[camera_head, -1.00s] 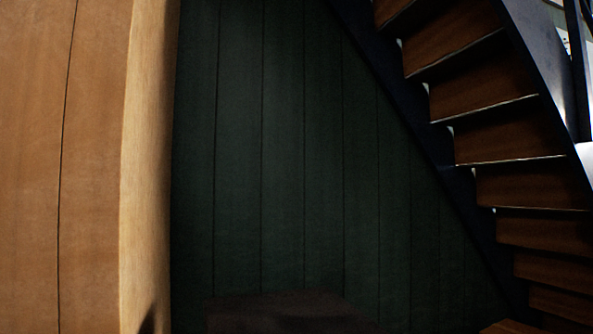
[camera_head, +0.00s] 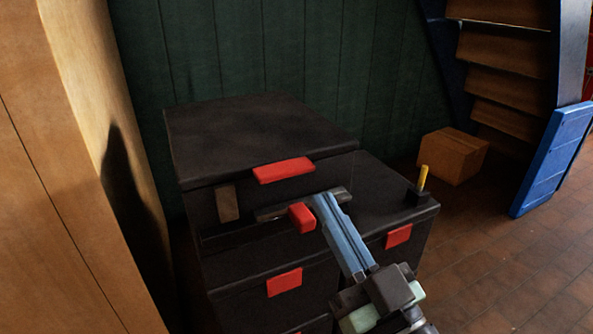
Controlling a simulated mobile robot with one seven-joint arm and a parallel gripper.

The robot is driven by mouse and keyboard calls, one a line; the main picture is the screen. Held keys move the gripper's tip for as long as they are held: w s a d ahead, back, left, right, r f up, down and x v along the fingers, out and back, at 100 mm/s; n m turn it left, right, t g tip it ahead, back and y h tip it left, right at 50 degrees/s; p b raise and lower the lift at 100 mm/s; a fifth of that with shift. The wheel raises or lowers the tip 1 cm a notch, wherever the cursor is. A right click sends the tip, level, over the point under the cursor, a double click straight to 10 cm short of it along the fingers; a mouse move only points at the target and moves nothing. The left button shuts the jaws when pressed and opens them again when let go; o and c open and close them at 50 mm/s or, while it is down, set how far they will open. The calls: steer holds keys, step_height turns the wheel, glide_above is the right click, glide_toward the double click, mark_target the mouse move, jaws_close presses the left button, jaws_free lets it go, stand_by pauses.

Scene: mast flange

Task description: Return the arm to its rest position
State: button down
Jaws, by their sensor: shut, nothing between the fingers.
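My gripper (camera_head: 327,205) reaches up from the bottom of the head view on my arm, with dark grey and pale green parts at its base. Its long blue-grey fingers lie side by side, shut and empty. The fingertips overlap the front of a black toolbox stack (camera_head: 255,125) in the picture, close to a red latch (camera_head: 302,218) and a dark grey handle bar. I cannot tell whether they touch the stack. My arm hides part of the stack's lower right front.
A tan wooden panel (camera_head: 75,100) stands close at left. A small dark block with a yellow stick (camera_head: 423,178) sits on the stack's lower right top. A cardboard box (camera_head: 452,157), wooden stairs (camera_head: 507,85) and a leaning blue panel (camera_head: 553,160) are behind. Tiled floor is clear at right.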

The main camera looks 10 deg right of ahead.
steer(key=a+r+t+p, duration=0.1)
steer(key=a+r+p, duration=0.2)
steer(key=r, duration=0.6)
steer(key=a+r+t+h+p, duration=0.1)
steer(key=a+r+p, duration=0.25)
steer(key=r, duration=0.65)
steer(key=a+r+t+p, duration=0.1)
steer(key=a+r+p, duration=0.25)
steer(key=r, duration=0.55)
steer(key=s+a+r+m+t+h+p, duration=0.1)
steer(key=s+r+h+p, duration=0.15)
steer(key=r, duration=0.35)
steer(key=s+a+r+m+t+h+p, duration=0.1)
steer(key=s+a+r+t, duration=0.15)
steer(key=r, duration=0.35)
step_height(320, 180, up, 36)
steer(key=d+g+p, duration=0.1)
steer(key=p, duration=3.5)
steer(key=shift+s, duration=0.15)
steer(key=shift+s, duration=0.15)
